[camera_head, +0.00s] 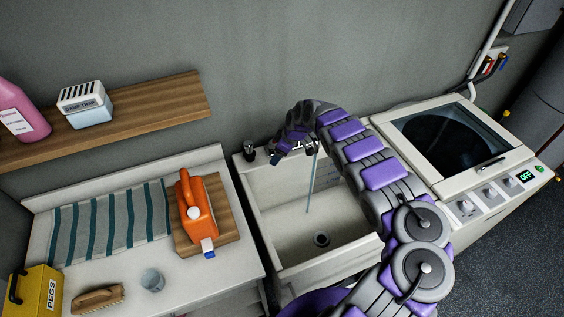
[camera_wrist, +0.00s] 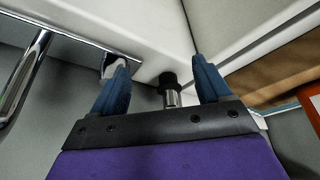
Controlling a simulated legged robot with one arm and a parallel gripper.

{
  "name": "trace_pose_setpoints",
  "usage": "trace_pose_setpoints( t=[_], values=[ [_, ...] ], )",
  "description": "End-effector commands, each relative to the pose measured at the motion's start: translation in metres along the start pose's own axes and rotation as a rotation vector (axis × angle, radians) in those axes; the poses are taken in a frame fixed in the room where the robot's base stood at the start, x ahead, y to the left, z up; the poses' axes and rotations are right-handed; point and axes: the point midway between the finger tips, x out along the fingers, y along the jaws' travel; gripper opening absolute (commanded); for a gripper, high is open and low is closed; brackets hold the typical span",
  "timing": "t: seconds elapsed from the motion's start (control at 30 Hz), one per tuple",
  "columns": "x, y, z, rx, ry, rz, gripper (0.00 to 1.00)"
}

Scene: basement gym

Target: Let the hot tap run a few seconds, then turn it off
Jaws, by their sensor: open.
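The white sink (camera_head: 285,220) stands in the middle of the head view. A thin stream of water (camera_head: 311,185) falls into it near the drain (camera_head: 321,240). The chrome tap (camera_head: 309,147) is mostly hidden behind my arm and gripper. My gripper (camera_head: 275,156) is open and empty at the sink's back rim. A black-capped chrome fitting (camera_head: 249,149) stands on the back left corner, left of my gripper. In the wrist view, a black-capped chrome fitting (camera_wrist: 170,88) shows between my open fingers (camera_wrist: 160,70), apart from both. A chrome tube (camera_wrist: 24,75) is at left. Hot or cold markings are not readable.
An orange jug (camera_head: 197,210) stands on a wooden board on the left counter, with a striped cloth (camera_head: 105,222) and a cup (camera_head: 152,280) nearby. A wooden shelf (camera_head: 150,115) overhangs it. A washing machine (camera_head: 455,150) stands right of the sink.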

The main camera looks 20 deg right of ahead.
Motion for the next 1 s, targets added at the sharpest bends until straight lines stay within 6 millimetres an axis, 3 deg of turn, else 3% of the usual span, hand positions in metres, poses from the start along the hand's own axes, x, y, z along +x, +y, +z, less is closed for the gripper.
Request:
trace_pose_setpoints(
  t=[0.6, 1.0],
  values=[
    [-0.012, -0.039, 0.018, -0.003, -0.003, -0.014, 0.77],
    [-0.016, -0.046, 0.026, 0.000, 0.001, 0.000, 0.77]
  ],
)
